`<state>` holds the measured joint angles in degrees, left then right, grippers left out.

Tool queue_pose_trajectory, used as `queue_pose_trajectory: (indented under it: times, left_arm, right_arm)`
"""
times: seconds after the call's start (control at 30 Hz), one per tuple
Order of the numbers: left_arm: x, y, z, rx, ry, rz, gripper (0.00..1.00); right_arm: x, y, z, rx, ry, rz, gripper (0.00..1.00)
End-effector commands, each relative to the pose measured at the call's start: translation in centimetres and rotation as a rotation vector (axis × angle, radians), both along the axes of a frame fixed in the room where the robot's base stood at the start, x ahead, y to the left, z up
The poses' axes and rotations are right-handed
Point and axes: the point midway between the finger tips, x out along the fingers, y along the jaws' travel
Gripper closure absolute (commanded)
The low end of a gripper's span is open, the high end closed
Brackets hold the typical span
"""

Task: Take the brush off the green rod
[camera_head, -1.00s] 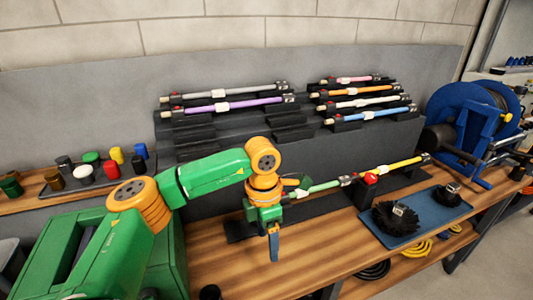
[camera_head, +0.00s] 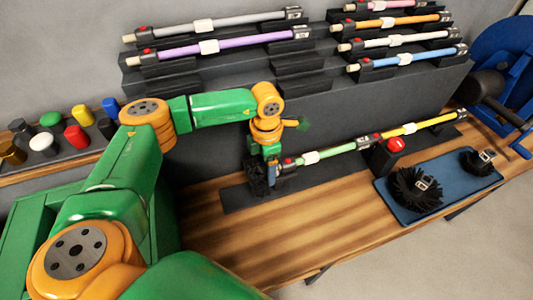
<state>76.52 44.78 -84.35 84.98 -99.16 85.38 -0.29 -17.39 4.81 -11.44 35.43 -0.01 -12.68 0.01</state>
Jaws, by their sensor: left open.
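The green rod (camera_head: 338,152) lies low in front of the dark rack, in line with a yellow rod (camera_head: 425,125) to its right. A black bristled brush (camera_head: 256,181) is at the left end of the green rod. My left gripper (camera_head: 271,168) is open and points down at that end, right by the brush. It overlaps the joint of brush and rod, so I cannot tell whether its fingers touch either. My right gripper is out of view.
A red button on a black box (camera_head: 395,146) stands by the rods. A blue tray (camera_head: 463,192) at the right holds two black brushes (camera_head: 418,187) (camera_head: 479,160). Several rods rest on the rack behind. The wooden bench front (camera_head: 300,220) is clear.

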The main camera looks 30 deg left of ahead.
Motion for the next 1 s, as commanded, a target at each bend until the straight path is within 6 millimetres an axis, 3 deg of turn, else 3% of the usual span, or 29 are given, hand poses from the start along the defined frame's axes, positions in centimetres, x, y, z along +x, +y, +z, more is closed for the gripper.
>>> queue_pose_trajectory:
  times: [0.2, 0.4, 0.5, 1.0]
  left_arm:
    - [0.0, 0.0, -0.1, -0.001, -0.001, 0.000, 0.25]
    - [0.0, 0.0, -0.1, -0.001, -0.001, 0.000, 0.79]
    - [0.0, 0.0, -0.1, -0.001, -0.001, 0.000, 1.00]
    - [-1.5, 1.3, 0.0, -0.001, 0.000, 0.001, 1.00]
  right_arm:
    - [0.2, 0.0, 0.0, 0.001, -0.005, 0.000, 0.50]
    - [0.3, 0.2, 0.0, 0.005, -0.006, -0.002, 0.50]
    - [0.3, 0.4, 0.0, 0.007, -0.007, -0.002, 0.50]
    - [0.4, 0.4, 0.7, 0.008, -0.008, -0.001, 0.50]
